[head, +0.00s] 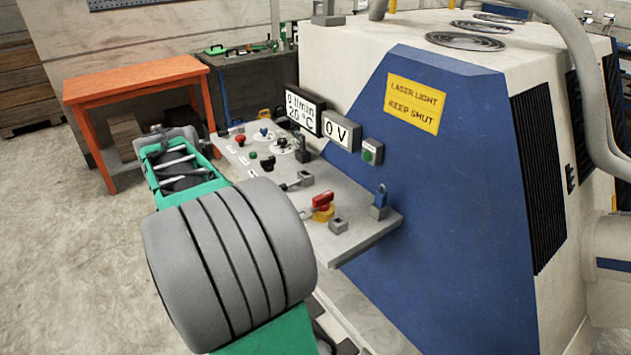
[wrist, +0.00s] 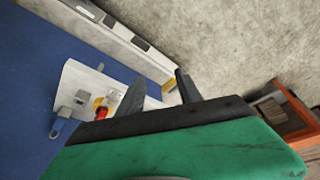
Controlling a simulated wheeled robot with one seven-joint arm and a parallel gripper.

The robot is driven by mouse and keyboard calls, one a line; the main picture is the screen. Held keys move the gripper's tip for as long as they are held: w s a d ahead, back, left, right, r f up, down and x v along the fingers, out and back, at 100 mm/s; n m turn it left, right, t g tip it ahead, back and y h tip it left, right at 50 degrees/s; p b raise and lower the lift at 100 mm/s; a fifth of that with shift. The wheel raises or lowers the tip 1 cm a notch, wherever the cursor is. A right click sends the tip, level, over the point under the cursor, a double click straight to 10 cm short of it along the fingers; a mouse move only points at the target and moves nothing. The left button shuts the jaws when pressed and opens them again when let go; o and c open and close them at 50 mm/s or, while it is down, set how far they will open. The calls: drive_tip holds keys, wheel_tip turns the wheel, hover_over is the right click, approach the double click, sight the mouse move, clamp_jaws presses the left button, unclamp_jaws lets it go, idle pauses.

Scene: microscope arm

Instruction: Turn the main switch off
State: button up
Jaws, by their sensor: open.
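The likely main switch is a red rotary handle on a yellow base (head: 322,205), near the front edge of the grey control panel (head: 365,232). The handle's exact setting is too small to tell. In the head view my green and grey arm stands left of the panel, and the fingertips are not clearly seen.
A blue padlock-like part (head: 381,197) stands right of the switch. The panel carries several other knobs, a red button (head: 240,139) and a small grey block (head: 338,226). Displays (head: 304,108) and a blue machine (head: 440,180) rise behind. An orange table (head: 135,80) stands left.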

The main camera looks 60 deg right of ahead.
drive_tip(key=s+d+r+m+g+p, duration=0.1)
drive_tip(key=s+d+m, duration=0.3)
drive_tip(key=d, duration=0.8)
drive_tip(key=m+g+p, duration=0.2)
drive_tip(key=m, duration=0.4)
approach(322, 195)
drive_tip(key=f, duration=0.1)
drive_tip(key=shift+m, duration=0.3)
drive_tip(key=x, duration=0.3)
drive_tip(key=p+x, duration=0.1)
drive_tip(key=x, duration=0.3)
drive_tip(key=shift+s+d, duration=0.15)
drive_tip(key=shift+s, duration=0.1)
drive_tip(key=shift+d+f, duration=0.15)
drive_tip(key=shift+f, duration=0.4)
drive_tip(key=shift+c, duration=0.4)
clamp_jaws()
